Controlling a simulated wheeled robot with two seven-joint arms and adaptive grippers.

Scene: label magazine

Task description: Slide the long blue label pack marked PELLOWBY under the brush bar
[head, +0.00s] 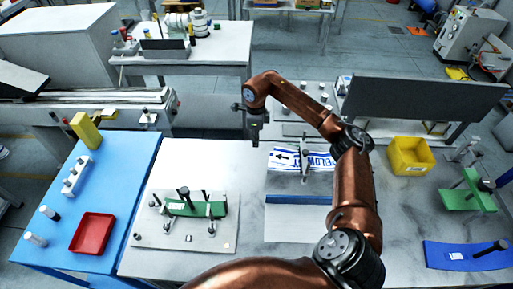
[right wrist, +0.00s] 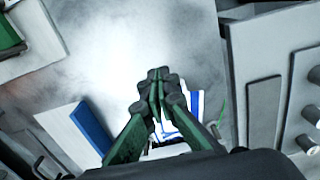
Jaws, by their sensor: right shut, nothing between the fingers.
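The label pack (head: 318,161) is white and blue with an arrow and the letters "ELLOW" readable. It lies behind a pale plate with a blue strip (head: 298,199). A narrow grey upright piece (head: 304,158) crosses it; I cannot tell whether this is the brush bar. My right gripper (head: 255,138) hangs left of and behind the pack, apart from it, shut and empty. In the right wrist view its green fingers (right wrist: 158,78) are together, and part of the pack (right wrist: 196,103) shows beside and behind them. The left gripper is not in view.
A fixture with a green block (head: 195,208) stands left of the plate. A yellow bin (head: 410,155) and a long dark panel (head: 425,98) are at right. A red tray (head: 92,233) lies on the blue table at left. Bare tabletop shows around my gripper.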

